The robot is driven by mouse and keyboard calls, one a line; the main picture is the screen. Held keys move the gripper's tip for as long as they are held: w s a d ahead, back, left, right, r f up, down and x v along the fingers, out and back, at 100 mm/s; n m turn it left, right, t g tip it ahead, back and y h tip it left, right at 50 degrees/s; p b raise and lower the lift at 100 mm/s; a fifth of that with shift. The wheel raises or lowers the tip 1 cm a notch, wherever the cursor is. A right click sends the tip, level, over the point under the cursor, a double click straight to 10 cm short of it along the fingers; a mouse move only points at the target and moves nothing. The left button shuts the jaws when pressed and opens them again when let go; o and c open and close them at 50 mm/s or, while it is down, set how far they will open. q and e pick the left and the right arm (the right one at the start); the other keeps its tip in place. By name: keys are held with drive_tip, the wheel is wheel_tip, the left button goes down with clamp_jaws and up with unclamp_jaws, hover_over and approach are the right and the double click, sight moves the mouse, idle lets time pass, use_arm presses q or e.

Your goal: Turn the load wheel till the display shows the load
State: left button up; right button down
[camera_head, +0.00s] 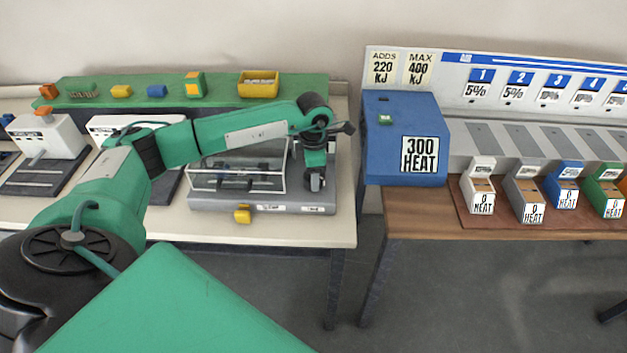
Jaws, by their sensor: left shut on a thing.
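A grey machine (205,201) with a clear glass case (203,179) stands on the left bench. My left arm reaches over the bench from the left. My left gripper (316,182) points down at the right end of this machine and is shut on a part there, apparently the load wheel, which the fingers mostly hide. Small pale labels or displays (270,208) sit on the machine's front edge, too small to read. A yellow knob (242,213) sticks out at its front. My right gripper is not in view.
A green shelf (220,92) with small coloured blocks and a yellow bin (258,84) runs behind. A gap separates the benches.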

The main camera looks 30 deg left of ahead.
use_arm(q)
drive_tip(key=m+b, duration=0.2)
drive_tip(key=shift+f+m, duration=0.15)
drive_tip(key=shift+m, duration=0.25)
drive_tip(key=shift+m+b, duration=1.05)
drive_tip(key=shift+m, duration=0.35)
drive_tip(key=shift+r+m, duration=0.2)
drive_tip(key=shift+m, duration=0.2)
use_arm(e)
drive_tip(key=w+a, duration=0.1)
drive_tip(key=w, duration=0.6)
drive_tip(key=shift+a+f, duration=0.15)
use_arm(q)
drive_tip(key=o, duration=1)
wheel_tip(320, 180, up, 14)
drive_tip(key=shift+f+b, duration=0.1)
drive_tip(key=shift+b, duration=0.75)
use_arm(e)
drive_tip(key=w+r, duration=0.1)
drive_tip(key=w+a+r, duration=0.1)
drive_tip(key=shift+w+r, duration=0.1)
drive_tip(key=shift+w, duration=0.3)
